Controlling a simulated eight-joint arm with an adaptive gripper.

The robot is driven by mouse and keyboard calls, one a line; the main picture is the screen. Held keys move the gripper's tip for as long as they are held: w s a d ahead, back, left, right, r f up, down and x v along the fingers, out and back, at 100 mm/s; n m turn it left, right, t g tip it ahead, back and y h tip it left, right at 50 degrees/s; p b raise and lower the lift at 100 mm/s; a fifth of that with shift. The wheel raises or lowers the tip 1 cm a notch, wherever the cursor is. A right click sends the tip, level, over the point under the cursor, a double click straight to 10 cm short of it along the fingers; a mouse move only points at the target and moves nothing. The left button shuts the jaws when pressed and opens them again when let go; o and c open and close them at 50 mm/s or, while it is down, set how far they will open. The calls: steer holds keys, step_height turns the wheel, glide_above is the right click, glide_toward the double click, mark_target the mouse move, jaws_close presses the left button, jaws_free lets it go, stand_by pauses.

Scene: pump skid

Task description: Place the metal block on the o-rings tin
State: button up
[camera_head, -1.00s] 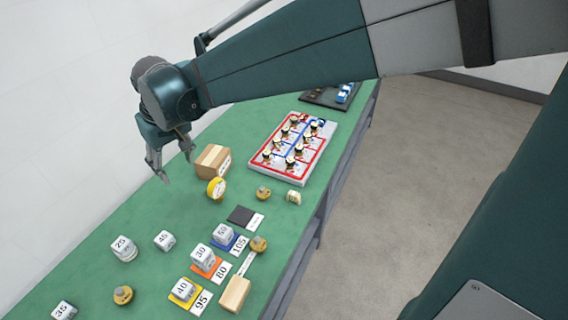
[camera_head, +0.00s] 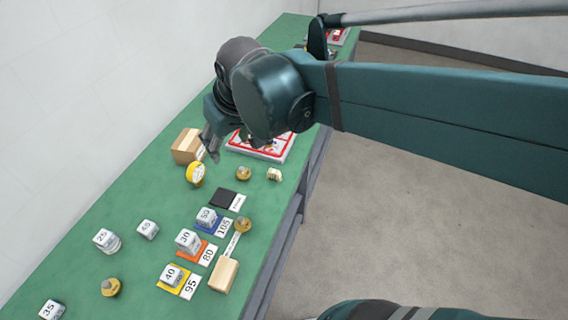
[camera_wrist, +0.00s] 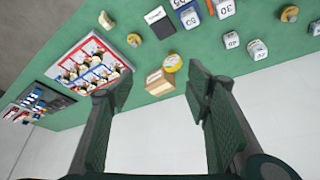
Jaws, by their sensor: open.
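Several pale grey cube blocks with printed numbers stand on the green bench; which is the task's metal block I cannot tell. The 25 block (camera_head: 103,237) sits on a round pale base, and the 45 block (camera_head: 148,229) stands alone beside it. Blocks 50 (camera_head: 206,216), 30 (camera_head: 188,240) and 40 (camera_head: 171,274) sit on coloured pads. A round yellow-sided tin (camera_head: 195,173), perhaps the o-rings tin, has an unreadable label; it also shows in the wrist view (camera_wrist: 172,63). My gripper (camera_head: 212,155) is open and empty, above the bench near this tin.
A brown box (camera_head: 184,146) stands beside the yellow tin. An empty dark pad (camera_head: 222,198), brass knobs (camera_head: 243,173) and a wooden block (camera_head: 224,275) lie nearby. Bare green bench lies along the wall side.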

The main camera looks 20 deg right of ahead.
steer(key=s+d+f+m+t+h, duration=0.1)
steer(key=s+d+f+m+t, duration=0.1)
steer(key=s+d, duration=0.8)
steer(key=shift+s+d+f, duration=0.4)
steer(key=shift+s+f, duration=0.1)
steer(key=shift+f, duration=0.15)
